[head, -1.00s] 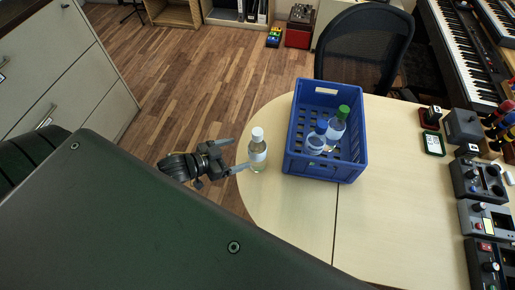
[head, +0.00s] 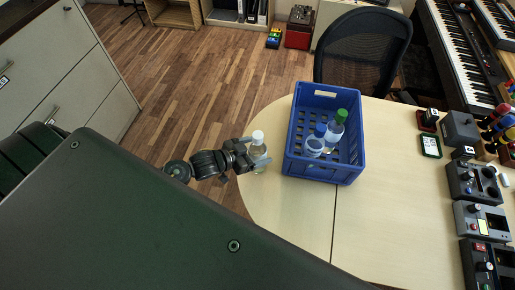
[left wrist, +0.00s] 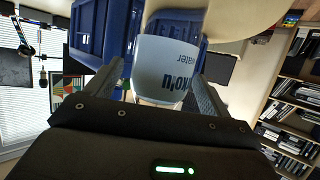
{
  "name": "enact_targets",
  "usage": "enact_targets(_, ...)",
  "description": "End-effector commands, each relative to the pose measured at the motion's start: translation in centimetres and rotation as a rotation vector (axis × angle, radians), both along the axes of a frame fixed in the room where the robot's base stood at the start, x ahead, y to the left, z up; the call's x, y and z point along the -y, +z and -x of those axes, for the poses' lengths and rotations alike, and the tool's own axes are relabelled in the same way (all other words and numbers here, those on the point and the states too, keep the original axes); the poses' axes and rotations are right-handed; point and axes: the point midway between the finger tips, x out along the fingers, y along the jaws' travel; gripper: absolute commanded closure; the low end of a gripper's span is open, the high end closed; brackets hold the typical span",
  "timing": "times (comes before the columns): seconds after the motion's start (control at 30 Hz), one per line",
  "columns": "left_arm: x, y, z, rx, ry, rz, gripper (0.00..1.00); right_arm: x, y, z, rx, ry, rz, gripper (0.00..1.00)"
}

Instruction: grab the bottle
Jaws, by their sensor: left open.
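A clear bottle with a white cap (head: 258,137) stands upright on the table's left end, left of the blue crate. My left gripper (head: 257,153) is at the bottle, with one finger on each side of it. In the left wrist view the bottle's pale label (left wrist: 167,68) fills the space between the two open fingers (left wrist: 162,85). I cannot tell whether either finger touches it. The bottle's lower part is partly hidden by the gripper in the head view. My right gripper is not in view.
A blue crate (head: 323,177) holding bottles, one green-capped (head: 341,115) and one blue-capped (head: 320,130), stands close to the right. The pale table (head: 385,205) is clear at the front. Audio devices (head: 474,180) line the right side. A black chair (head: 362,45) stands behind.

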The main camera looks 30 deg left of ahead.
Motion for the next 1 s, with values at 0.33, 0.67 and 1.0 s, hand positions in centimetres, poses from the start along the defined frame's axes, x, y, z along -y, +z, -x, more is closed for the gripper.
enact_targets(0.33, 1.2, -1.0, -2.0, 0.0, 0.0, 0.0, 0.18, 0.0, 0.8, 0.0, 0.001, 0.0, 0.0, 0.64)
enact_targets(0.67, 1.1, -1.0, -2.0, 0.0, 0.0, -0.001, 0.46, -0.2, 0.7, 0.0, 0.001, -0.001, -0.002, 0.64)
enact_targets(1.0, 1.1, -0.8, -2.1, 0.003, 0.001, 0.0, 0.85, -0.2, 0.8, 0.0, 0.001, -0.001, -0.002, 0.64)
